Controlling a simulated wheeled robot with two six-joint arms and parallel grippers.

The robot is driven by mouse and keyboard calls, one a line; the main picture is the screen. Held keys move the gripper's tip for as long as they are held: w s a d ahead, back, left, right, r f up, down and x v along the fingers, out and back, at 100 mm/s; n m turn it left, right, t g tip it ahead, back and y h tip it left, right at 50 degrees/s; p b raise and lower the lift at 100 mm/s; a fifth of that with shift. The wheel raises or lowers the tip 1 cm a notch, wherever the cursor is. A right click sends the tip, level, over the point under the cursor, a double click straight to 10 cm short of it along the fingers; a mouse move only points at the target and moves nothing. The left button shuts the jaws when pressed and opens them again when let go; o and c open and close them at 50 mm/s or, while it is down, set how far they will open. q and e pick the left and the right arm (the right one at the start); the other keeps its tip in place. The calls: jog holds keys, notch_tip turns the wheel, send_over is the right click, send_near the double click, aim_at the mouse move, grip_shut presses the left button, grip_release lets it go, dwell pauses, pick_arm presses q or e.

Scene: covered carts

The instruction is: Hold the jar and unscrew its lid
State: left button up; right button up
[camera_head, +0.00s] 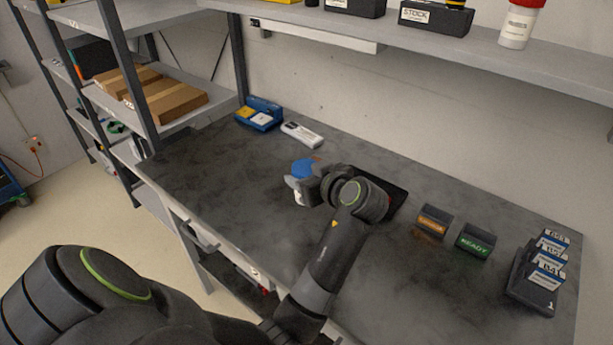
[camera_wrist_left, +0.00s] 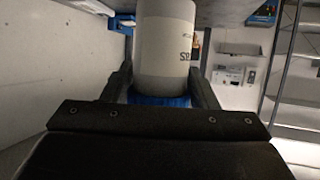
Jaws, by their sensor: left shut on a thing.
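The jar (camera_wrist_left: 166,45) is pale grey with dark lettering and fills the upper middle of the left wrist view. A blue part (camera_wrist_left: 160,100), which looks like its lid, shows at the near end of the jar between the fingers. My left gripper (camera_wrist_left: 161,80) is shut on the jar, one finger on each side. In the head view, my left gripper (camera_head: 296,186) is over the middle of the workbench and hides most of the jar. A blue patch (camera_head: 305,167) shows just beyond it. My right gripper is not in view.
The grey workbench (camera_head: 210,175) is clear on its left part. A blue bin (camera_head: 259,113) and white device (camera_head: 302,134) are at the back. A dark tray (camera_head: 395,196) lies behind my wrist. Orange-labelled (camera_head: 433,222) and green-labelled (camera_head: 474,241) blocks and a card rack (camera_head: 533,285) stand right.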

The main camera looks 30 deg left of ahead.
pick_arm(q)
jog(key=c, duration=0.5)
jog(key=shift+w+d+r+m+t, duration=0.1)
jog(key=shift+w+d+m+t, duration=0.1)
jog(key=shift+m+t, duration=0.1)
jog(key=s+d+r+m+t+h, duration=0.2)
jog(key=d+r+m+t+h, duration=0.6)
jog(key=d+r+m+h, duration=0.45)
jog(key=s+d+f+m+g+h, duration=0.2)
jog(key=d+f+m+g+h, duration=0.2)
jog(key=f+m, duration=0.1)
jog(key=s+d+f+m+g+h, duration=0.2)
jog(key=d+f+m+g+h, duration=0.2)
jog(key=f, duration=0.4)
jog(key=s+d+f+m+g+h, duration=0.2)
jog(key=d+f+m+g+h, duration=0.2)
jog(key=d+f+m+h, duration=0.1)
jog(key=shift+s+d+f+m, duration=0.15)
jog(key=shift+d+f+m, duration=0.15)
jog(key=shift+f+m, duration=0.35)
jog(key=shift+s+d+f+m, duration=0.15)
jog(key=shift+d+f+m, duration=0.1)
jog(key=shift+f+m, duration=0.35)
jog(key=shift+s+d+f+m+h, duration=0.1)
jog(key=shift+s+d+m+h, duration=0.05)
jog(key=shift+m+h, duration=0.15)
grip_shut()
